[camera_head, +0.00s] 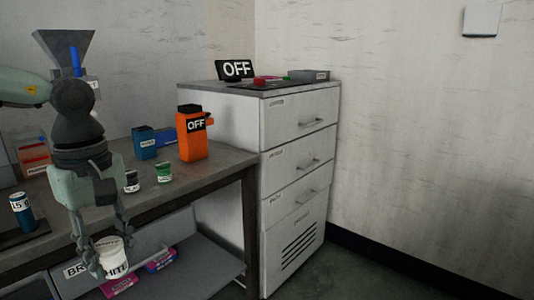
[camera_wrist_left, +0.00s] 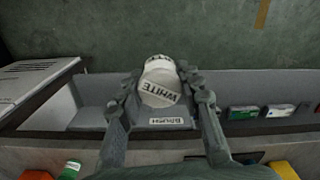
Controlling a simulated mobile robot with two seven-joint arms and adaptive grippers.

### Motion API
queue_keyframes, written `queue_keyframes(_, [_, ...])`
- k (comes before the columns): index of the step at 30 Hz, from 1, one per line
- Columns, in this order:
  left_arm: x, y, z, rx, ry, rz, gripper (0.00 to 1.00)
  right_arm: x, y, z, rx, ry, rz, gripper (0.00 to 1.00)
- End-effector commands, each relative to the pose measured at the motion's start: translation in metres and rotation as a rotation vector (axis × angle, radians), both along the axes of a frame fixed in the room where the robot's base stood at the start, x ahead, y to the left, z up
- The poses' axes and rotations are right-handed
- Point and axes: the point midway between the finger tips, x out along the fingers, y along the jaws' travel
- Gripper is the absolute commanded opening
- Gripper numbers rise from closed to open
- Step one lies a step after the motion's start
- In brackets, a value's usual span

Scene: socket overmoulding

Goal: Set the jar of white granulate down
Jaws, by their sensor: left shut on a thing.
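The jar of white granulate (camera_head: 113,260) is white, with a label that reads WHITE. My left gripper (camera_head: 109,246) is shut on it and holds it in front of the workbench's front edge, beside the lower shelf. In the left wrist view the jar (camera_wrist_left: 158,88) sits between the two fingers of the left gripper (camera_wrist_left: 160,98), its label facing the camera. The fingers cover part of its sides. I cannot tell whether its base touches anything. My right gripper is in neither view.
The workbench top (camera_head: 228,165) carries a black-lidded jar (camera_head: 131,181), a green jar (camera_head: 164,172), an orange OFF device (camera_head: 193,138), a blue box (camera_head: 145,142) and a blue cylinder (camera_head: 22,212). The lower shelf (camera_head: 205,270) holds coloured packets (camera_head: 160,260). A drawer cabinet (camera_head: 290,180) stands right.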

Motion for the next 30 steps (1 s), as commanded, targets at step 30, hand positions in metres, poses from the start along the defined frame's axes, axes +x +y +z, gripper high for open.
queue_keyframes(30, [0.044,-0.019,-0.121,0.002,-0.005,-0.985,0.06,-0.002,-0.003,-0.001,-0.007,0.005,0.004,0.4])
